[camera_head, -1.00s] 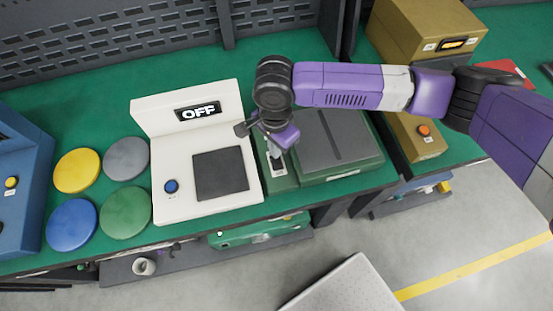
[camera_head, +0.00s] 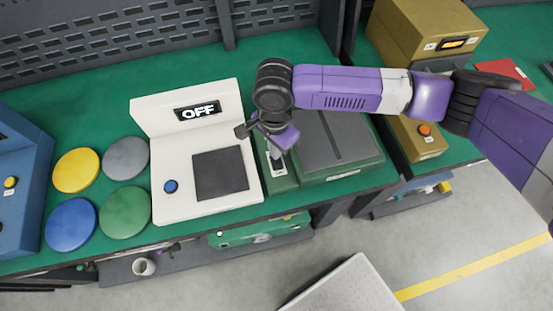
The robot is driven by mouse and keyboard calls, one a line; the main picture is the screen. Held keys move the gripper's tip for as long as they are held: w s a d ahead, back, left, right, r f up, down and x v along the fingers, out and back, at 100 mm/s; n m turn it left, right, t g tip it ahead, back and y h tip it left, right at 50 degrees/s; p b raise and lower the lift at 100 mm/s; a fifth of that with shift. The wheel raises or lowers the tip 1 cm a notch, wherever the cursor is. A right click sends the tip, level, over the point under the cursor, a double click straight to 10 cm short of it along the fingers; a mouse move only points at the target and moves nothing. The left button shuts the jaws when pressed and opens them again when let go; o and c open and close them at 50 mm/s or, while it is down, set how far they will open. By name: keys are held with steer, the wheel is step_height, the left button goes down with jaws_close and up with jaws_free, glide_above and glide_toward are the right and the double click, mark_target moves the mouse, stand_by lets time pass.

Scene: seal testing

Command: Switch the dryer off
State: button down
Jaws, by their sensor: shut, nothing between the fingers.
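A green machine (camera_head: 335,140) with a dark grey lid stands on the green bench. A narrow strip with a small white label (camera_head: 279,172) runs along its left side. No printed name shows which machine is the dryer. My gripper (camera_head: 279,158) points down over that strip, its fingers close together and empty. Its tips are at or just above the strip; I cannot tell if they touch. The gripper and wrist hide the strip's upper part and any switch there. A white machine (camera_head: 210,150) left of it has a display (camera_head: 198,111) reading OFF and a blue button (camera_head: 171,186).
Yellow, grey, blue and green discs (camera_head: 126,212) lie left of the white machine. A blue machine (camera_head: 20,190) stands at the far left. A mustard machine (camera_head: 425,30) with an orange button (camera_head: 424,130) is at the right. A perforated panel (camera_head: 110,40) stands behind.

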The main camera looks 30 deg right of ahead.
steer(key=shift+f, duration=0.55)
stand_by(0.4)
step_height(320, 180, up, 7)
steer(key=p, duration=0.7)
stand_by(0.7)
